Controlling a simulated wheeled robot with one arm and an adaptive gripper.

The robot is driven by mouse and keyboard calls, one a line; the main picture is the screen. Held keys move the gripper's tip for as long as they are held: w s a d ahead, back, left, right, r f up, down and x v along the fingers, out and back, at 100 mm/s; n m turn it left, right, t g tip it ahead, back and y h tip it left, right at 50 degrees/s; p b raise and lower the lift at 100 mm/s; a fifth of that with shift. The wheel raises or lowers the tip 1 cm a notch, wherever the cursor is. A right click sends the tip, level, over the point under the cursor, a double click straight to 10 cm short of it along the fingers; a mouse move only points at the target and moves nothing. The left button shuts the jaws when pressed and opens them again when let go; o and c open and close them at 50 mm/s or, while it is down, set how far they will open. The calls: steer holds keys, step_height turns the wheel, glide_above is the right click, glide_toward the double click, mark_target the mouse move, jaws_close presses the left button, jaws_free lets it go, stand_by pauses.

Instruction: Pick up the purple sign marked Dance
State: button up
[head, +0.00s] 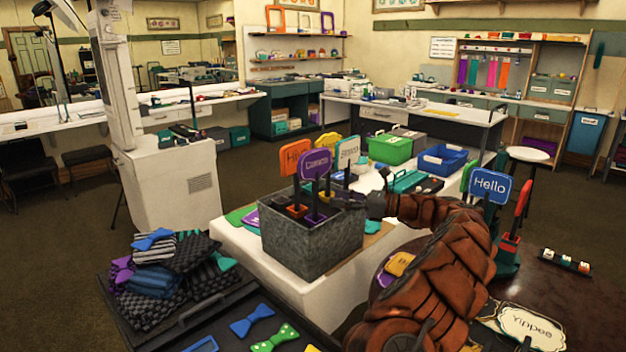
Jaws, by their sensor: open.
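A purple sign (315,166) with white lettering, too small to read for certain, stands upright on a dark handle in a grey metal box (312,245). An orange sign (295,157) stands to its left and a pale teal sign (347,152) to its right. A yellow sign (328,142) shows behind. The lower handles are partly hidden by the box wall. My gripper (345,199) is open at the box's right rim, right of and below the purple sign's face. Its fingertips are small and dark, and I cannot tell whether they touch anything.
The box stands on a white table (240,240). A green bin (390,150) and a blue bin (443,160) sit behind it. A blue Hello sign (489,186) stands at right. A dark tray with bow ties (252,320) lies in front.

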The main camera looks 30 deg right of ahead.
mark_target(316, 195)
steer(key=x, duration=0.7)
steer(key=shift+a+p, duration=0.2)
steer(key=shift+p, duration=0.1)
jaws_close()
